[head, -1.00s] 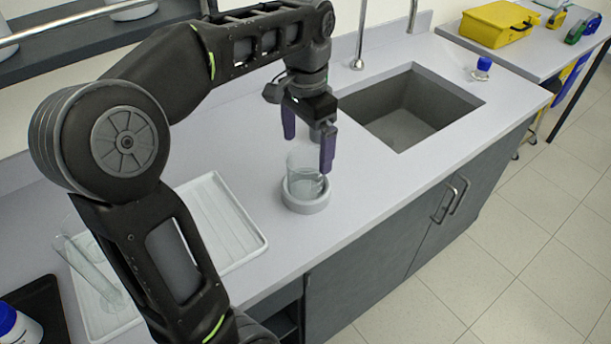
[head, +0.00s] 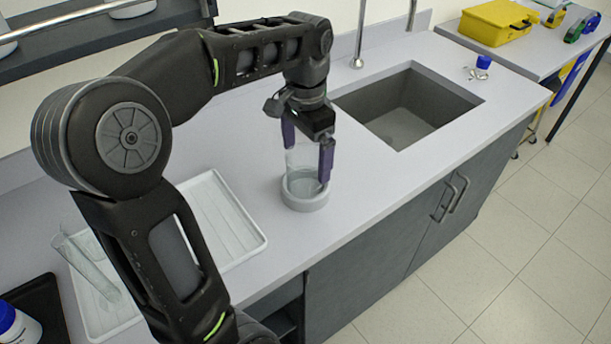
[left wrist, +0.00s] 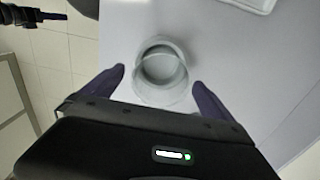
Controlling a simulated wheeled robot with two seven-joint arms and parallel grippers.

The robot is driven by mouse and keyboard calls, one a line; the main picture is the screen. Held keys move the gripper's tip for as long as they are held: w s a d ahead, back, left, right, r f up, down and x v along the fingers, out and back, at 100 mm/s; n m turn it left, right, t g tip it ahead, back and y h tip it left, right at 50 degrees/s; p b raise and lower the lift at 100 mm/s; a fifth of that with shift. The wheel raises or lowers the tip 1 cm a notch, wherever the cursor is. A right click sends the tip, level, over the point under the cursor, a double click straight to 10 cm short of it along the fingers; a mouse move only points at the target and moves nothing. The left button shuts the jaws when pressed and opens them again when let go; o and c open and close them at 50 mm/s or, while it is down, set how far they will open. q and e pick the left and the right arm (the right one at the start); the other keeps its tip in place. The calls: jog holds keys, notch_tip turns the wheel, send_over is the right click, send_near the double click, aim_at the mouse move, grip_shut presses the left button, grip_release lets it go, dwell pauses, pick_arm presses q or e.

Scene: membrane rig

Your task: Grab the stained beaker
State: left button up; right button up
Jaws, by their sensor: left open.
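A clear glass beaker (head: 300,163) stands upright in a round light-grey holder (head: 305,201) on the counter. Its lower part looks greyish; I cannot make out a stain for sure. In the left wrist view the beaker (left wrist: 160,68) sits between the fingertips, seen from above. My left gripper (head: 307,158) points down over the beaker with its purple fingers open, one on each side. The left wrist view shows the open fingers (left wrist: 160,82) with gaps beside the glass. My right gripper is not in view.
A white tray (head: 252,243) with clear glassware (head: 88,262) lies left of the holder, partly behind my arm. A sink (head: 405,105) is at the back right. A blue-capped bottle (head: 481,68) stands beyond it. The counter's front edge is close to the holder.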

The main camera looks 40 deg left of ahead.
pick_arm(q)
notch_tip(320, 180, down, 5)
jog(key=shift+a+r, duration=0.1)
jog(key=shift+r, duration=0.1)
jog(key=shift+c, duration=0.4)
jog(key=c, duration=1.5)
